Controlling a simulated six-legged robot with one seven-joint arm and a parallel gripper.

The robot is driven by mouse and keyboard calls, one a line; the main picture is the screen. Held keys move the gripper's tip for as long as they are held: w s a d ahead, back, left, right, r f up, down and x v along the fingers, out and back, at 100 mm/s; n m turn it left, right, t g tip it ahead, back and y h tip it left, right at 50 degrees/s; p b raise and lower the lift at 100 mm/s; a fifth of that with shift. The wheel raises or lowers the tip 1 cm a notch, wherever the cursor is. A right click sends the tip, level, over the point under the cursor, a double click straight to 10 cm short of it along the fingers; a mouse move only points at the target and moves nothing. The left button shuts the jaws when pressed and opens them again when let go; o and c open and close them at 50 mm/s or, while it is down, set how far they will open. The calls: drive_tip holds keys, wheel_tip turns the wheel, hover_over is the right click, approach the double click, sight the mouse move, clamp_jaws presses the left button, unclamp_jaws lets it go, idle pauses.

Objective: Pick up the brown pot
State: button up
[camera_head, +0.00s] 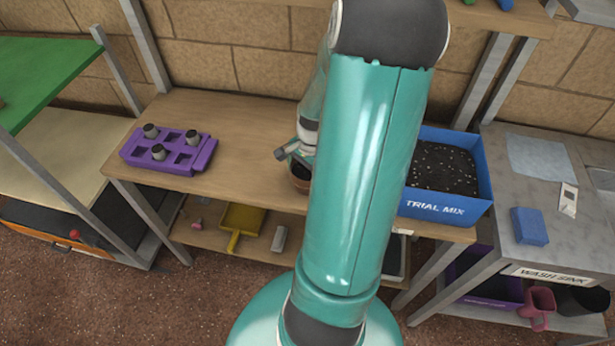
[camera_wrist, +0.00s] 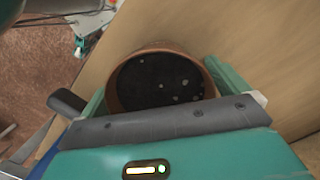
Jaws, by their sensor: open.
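The brown pot (camera_wrist: 160,50) stands on the wooden bench, filled with dark soil with pale specks; its rim faces the wrist camera. In the head view the pot (camera_head: 298,183) is mostly hidden behind my arm and gripper. My gripper (camera_head: 290,155) is at the pot, open, with one finger on each side of it. In the wrist view my gripper (camera_wrist: 160,85) has its green fingers flanking the pot's left and right walls. I cannot tell whether the fingers touch the pot.
A purple tray (camera_head: 205,160) with several dark plugs sits on the bench at left. A blue bin (camera_head: 475,188) marked TRIAL MIX stands at right. A yellow dustpan (camera_head: 243,217) lies on the lower shelf. Bench space between tray and pot is clear.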

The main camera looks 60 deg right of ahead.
drive_tip(key=shift+f, duration=0.2)
drive_tip(key=c, duration=1.1)
drive_tip(key=shift+o, duration=0.2)
drive_tip(key=shift+r, duration=0.15)
